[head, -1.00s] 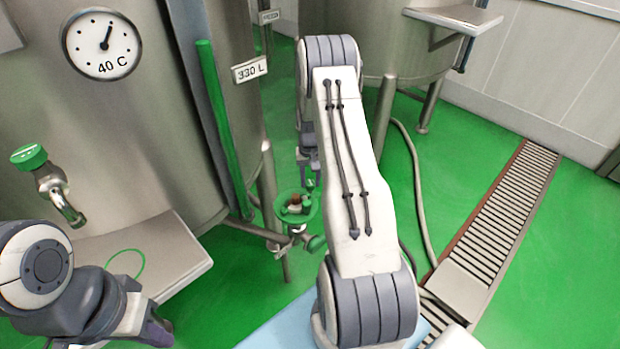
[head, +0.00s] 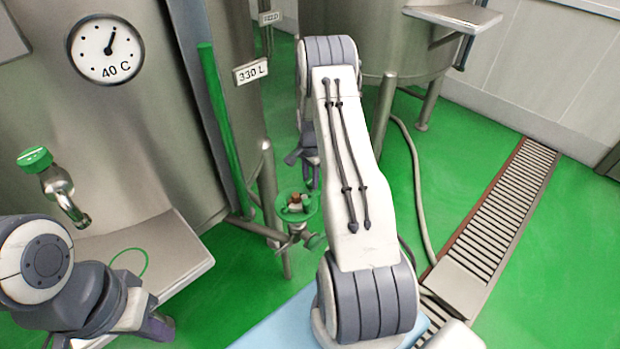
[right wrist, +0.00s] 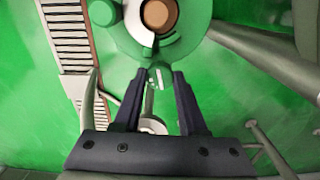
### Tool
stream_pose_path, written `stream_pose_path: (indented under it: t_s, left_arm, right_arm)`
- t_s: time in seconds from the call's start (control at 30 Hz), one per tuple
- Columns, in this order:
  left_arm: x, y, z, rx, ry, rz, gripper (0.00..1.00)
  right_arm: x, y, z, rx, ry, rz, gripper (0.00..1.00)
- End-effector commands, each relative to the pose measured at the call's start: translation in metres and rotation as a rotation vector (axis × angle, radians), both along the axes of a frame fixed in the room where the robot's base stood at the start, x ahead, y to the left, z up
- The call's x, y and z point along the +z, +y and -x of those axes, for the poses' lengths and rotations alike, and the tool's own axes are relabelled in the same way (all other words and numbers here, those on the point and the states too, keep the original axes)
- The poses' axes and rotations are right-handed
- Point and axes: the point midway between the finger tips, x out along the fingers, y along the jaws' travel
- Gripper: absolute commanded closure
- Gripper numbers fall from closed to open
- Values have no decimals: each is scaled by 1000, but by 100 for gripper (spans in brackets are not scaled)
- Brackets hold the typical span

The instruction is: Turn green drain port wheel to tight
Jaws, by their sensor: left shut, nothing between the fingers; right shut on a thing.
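The green drain port wheel (head: 312,207) is low beside the large tank's leg in the head view. It is round, with a brown piece at its middle. In the right wrist view the wheel (right wrist: 185,38) fills the top middle. My right gripper (right wrist: 160,76) is at its near edge, shut on a small green piece with white marks, seemingly a grip of the wheel. In the head view my right gripper (head: 309,183) is just above the wheel, partly hidden by my own arm. My left gripper (head: 160,328) is shut and empty at the lower left.
A large steel tank (head: 150,120) with a 40 C dial stands at left. A tap with a green cap (head: 35,158) sticks out above a steel ledge (head: 165,255). A hose (head: 416,200) and floor drain grating (head: 505,210) lie to the right on open green floor.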

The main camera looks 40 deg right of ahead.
Motion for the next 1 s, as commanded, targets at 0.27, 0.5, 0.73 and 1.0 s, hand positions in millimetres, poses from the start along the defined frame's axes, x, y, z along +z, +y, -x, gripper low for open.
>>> stream_pose_path:
  t_s: [0.27, 0.5, 0.73, 1.0]
  left_arm:
    - [2, 0, 0, 0, 0, 0, 100]
    - [2, 0, 0, 0, 0, 0, 100]
    - [2, 0, 0, 0, 0, 0, 100]
    - [2, 0, 0, 0, 0, 0, 100]
  right_arm:
    - [1, 0, 0, -154, 0, 0, 100]
    - [1, 0, 0, -215, 0, 0, 100]
    - [1, 0, 0, -228, 0, 0, 100]
    - [1, 0, 0, -228, -1, 0, 51]
